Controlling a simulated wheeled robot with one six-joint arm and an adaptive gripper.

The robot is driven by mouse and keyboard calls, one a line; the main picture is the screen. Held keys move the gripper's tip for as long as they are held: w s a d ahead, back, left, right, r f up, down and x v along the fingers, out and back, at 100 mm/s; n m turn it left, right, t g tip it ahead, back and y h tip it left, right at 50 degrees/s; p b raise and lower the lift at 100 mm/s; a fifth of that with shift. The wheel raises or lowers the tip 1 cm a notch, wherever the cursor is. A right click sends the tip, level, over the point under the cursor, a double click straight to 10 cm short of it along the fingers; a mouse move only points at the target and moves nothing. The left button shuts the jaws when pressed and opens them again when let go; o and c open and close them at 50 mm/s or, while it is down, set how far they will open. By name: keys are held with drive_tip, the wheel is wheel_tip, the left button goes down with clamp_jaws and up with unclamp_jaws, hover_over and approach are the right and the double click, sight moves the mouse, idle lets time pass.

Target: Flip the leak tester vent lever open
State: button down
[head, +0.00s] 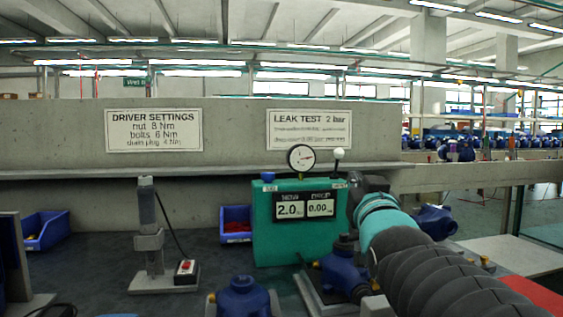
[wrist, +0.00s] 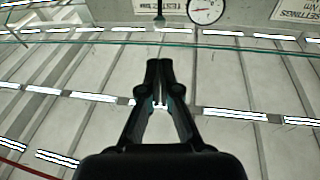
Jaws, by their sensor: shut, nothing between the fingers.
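The leak tester is a teal box (head: 285,245) on the bench in the head view, with displays reading 2.0 and 0.00. A round gauge (head: 301,158) stands on top; it also shows in the wrist view (wrist: 205,10). The vent lever (head: 338,155) stands upright with a white ball knob at the tester's top right. In the wrist view, a thin dark stem (wrist: 159,9), probably the lever, hangs from the top edge in an upside-down picture. My gripper (wrist: 158,66) is shut and empty, apart from that stem in the picture. In the head view my arm hides its fingers.
A driver stand (head: 150,245) with a red-button box (head: 185,268) stands to the left. Blue bins (head: 45,230) and (head: 236,215) sit behind. Blue pump bodies (head: 243,297) and (head: 343,270) stand in front. A concrete wall with signs (head: 154,130) backs the bench.

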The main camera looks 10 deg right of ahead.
sight(339, 154)
drive_tip(key=p+x, duration=0.1)
drive_tip(key=x, duration=1.3)
drive_tip(key=shift+f+p, duration=0.15)
drive_tip(key=shift+p, duration=0.15)
drive_tip(key=shift+w+r+p, duration=0.1)
drive_tip(key=shift+r+p, duration=0.2)
drive_tip(key=shift+p, duration=0.25)
drive_tip(key=shift+g, duration=0.3)
